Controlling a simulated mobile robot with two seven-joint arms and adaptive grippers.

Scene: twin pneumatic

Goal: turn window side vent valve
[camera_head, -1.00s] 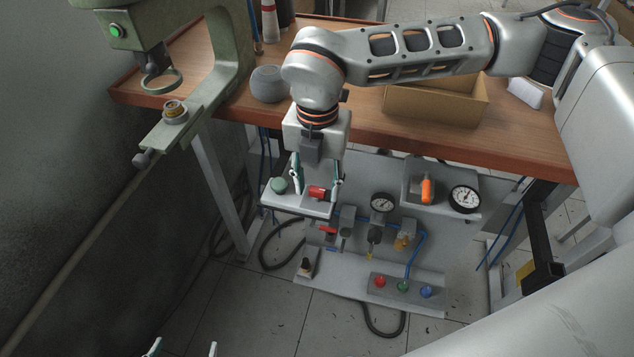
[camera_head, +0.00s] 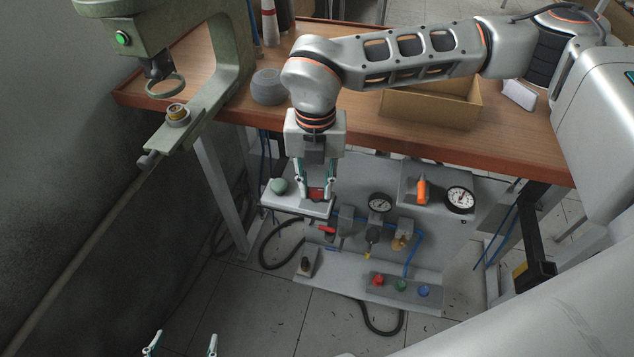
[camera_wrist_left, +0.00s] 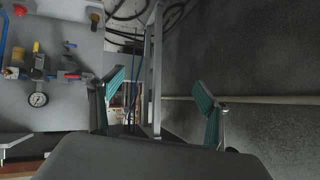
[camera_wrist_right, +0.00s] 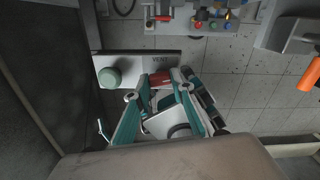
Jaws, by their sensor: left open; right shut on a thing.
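The vent valve's red handle (camera_head: 317,193) is at the right end of a white plate (camera_head: 300,206) on the left of the panel. The plate also shows in the right wrist view (camera_wrist_right: 140,58), marked VENT, with the red handle (camera_wrist_right: 160,79). My right gripper (camera_head: 316,190) points down and is shut on the red handle; its fingers (camera_wrist_right: 163,92) partly hide it. A green round knob (camera_head: 279,186) is on the same plate, left of my fingers. My left gripper (camera_head: 182,347) is open and empty at the bottom left of the head view, away from the valve.
Beside the valve, the grey panel carries gauges (camera_head: 460,199), an orange handle (camera_head: 422,190), another red lever (camera_head: 327,230) and coloured buttons (camera_head: 401,286). The wooden table (camera_head: 490,140) lies above it with a cardboard box (camera_head: 430,105). A green press (camera_head: 230,75) stands left.

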